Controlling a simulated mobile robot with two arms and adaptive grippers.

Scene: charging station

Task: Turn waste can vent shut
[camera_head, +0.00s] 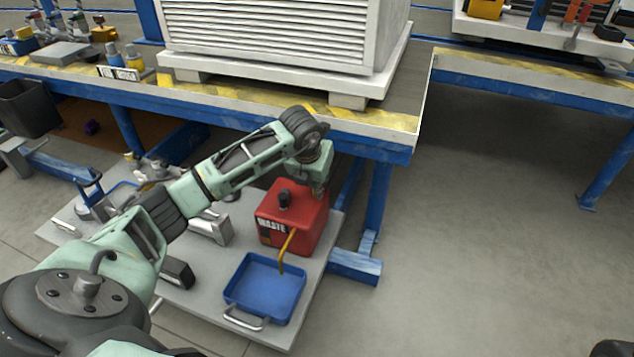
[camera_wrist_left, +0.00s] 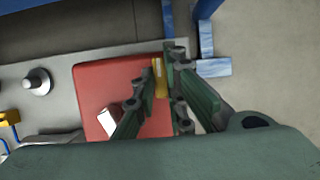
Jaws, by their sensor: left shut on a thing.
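The red waste can (camera_head: 290,222), labelled WASTE, stands on a grey low platform, with a black knob on top and a yellow spout at its front. My left gripper (camera_head: 318,190) reaches down at the can's right rear top corner. In the left wrist view the can's red top (camera_wrist_left: 100,80) lies below the fingers. My left gripper (camera_wrist_left: 163,85) is shut on the yellow vent (camera_wrist_left: 160,78), whose upper part shows between the fingertips. In the head view the gripper hides the vent. Its exact turn angle is hard to tell. My right gripper is not in view.
A blue tray (camera_head: 264,290) with a handle sits in front of the can, under the spout. The blue workbench (camera_head: 385,152), with a white louvred unit on it, stands close behind my left wrist. Open floor (camera_head: 480,260) lies to the right.

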